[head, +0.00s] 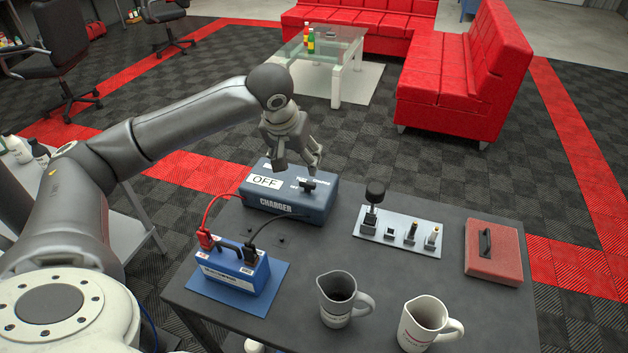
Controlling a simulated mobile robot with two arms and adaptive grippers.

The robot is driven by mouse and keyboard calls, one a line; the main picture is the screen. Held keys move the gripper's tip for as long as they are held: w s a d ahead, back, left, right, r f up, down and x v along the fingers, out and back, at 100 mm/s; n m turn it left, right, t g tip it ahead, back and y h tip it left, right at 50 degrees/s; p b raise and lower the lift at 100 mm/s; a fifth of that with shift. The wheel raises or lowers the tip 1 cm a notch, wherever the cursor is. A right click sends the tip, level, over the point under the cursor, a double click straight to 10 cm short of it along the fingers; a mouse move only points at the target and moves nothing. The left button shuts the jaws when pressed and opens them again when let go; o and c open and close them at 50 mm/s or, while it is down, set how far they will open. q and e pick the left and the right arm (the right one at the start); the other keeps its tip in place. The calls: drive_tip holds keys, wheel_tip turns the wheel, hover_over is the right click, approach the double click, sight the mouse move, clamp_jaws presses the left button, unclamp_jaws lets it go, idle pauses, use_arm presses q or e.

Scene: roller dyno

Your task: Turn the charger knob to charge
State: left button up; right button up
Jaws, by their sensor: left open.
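The charger (292,205) is a blue-grey box at the back left of the dark table, with a white label reading OFF on its top. Its black knob (309,187) sits on the top face, right of the label. A red and a black lead join the charger to a blue battery (231,272) in front of it. My left gripper (298,167) hangs just above and behind the knob, fingers pointing down, open and empty. I cannot tell whether a finger touches the knob. My right gripper is not in view.
A light tray (399,240) with small parts and a black-topped tool stands right of the charger. A red box (493,252) with a handle lies at the right. A grey mug (340,297) and a white mug (424,323) stand at the front.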

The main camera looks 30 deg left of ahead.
sight(307, 182)
use_arm(q)
drive_tip(key=x, duration=0.9)
drive_tip(key=shift+s+d+f+p, duration=0.1)
drive_tip(key=shift+d+f+p, duration=0.1)
drive_tip(key=shift+d+p, duration=0.2)
drive_tip(key=shift+f, duration=0.3)
drive_tip(key=shift+w+a+f, duration=0.15)
drive_tip(key=shift+w+f, duration=0.05)
drive_tip(key=shift+w, duration=0.2)
drive_tip(key=shift+c, duration=0.2)
drive_tip(key=c, duration=0.9)
drive_tip(key=shift+c, duration=0.4)
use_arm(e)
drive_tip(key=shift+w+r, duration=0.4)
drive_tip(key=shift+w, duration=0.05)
